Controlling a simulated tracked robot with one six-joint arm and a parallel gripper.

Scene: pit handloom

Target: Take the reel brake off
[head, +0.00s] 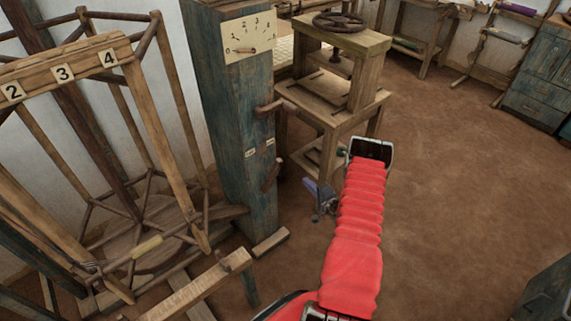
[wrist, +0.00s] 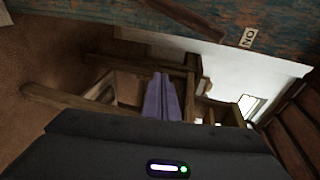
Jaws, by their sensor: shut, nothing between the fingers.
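The reel (head: 150,120) is a large wooden frame at the left of the head view, with number plates on its top bar. Beside it stands a blue-green worn post (head: 232,120). A short brown wooden lever (head: 271,176) sits low on the post, under two small pale labels (head: 253,153). In the wrist view one label (wrist: 248,38) shows upside down, reading "ON". A brown wooden bar (wrist: 185,18) crosses the post there, seemingly the lever. My gripper (head: 312,188) is shut and empty, right of the lever and apart from it. Its purple-grey fingers (wrist: 162,97) show in the wrist view.
A second wooden handle (head: 275,106) sticks out higher on the post, below a dial plate (head: 248,38). A wooden stand with a dark wheel (head: 338,22) is behind. A wooden beam (head: 200,285) lies in front.

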